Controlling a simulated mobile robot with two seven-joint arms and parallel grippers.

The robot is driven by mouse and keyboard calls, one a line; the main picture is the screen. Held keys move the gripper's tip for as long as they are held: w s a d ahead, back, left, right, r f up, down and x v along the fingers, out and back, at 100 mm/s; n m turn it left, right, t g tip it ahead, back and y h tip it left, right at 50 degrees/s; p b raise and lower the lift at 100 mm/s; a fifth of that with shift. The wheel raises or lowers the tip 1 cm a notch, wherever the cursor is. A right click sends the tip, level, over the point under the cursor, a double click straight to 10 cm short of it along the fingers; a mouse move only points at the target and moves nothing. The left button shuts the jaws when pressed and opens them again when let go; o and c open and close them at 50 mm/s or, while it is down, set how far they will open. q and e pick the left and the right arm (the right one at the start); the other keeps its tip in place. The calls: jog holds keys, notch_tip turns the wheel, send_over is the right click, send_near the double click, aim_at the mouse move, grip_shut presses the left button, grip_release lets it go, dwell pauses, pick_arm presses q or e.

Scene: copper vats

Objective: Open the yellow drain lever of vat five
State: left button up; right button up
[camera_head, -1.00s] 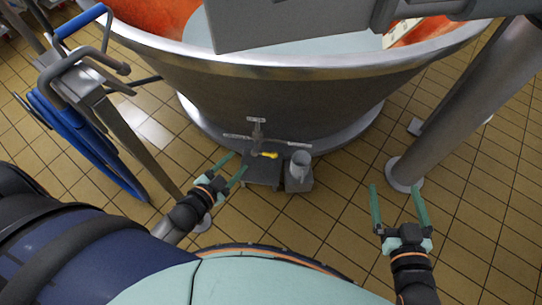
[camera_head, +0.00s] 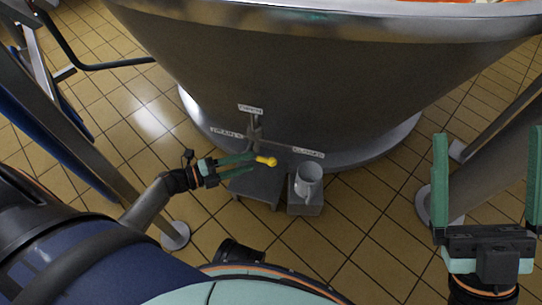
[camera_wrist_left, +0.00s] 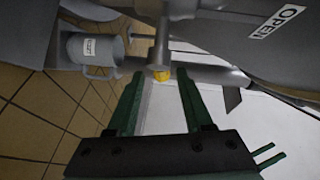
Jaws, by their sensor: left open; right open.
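The yellow drain lever (camera_head: 266,161) sticks out at the foot of the large metal vat (camera_head: 300,80), below a valve stem. Its yellow end also shows in the left wrist view (camera_wrist_left: 162,75), just beyond and between my fingertips. My left gripper (camera_head: 252,163) is open, with its green fingers pointing at the lever from the left. In the left wrist view the left gripper (camera_wrist_left: 158,85) has nothing between its fingers. I cannot tell whether a finger touches the lever. My right gripper (camera_head: 488,135) is open and empty at the right, away from the vat's valve.
A grey mug (camera_head: 308,180) stands on a small block right of the lever. A grey stand (camera_head: 258,186) sits under the valve. Small labels surround the valve; one reads OPEN (camera_wrist_left: 277,22) in the left wrist view. Tiled floor (camera_head: 340,240) lies in front.

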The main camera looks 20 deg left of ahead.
pick_arm(q)
jog(key=r+b+x, duration=0.1)
jog(key=b+x, duration=0.1)
jog(key=x, duration=0.5)
jog(key=shift+w+f, duration=0.3)
jog(key=shift+f, duration=0.25)
jog(key=shift+d, duration=0.15)
jog(key=shift+c, duration=0.2)
grip_shut()
dwell(0.5)
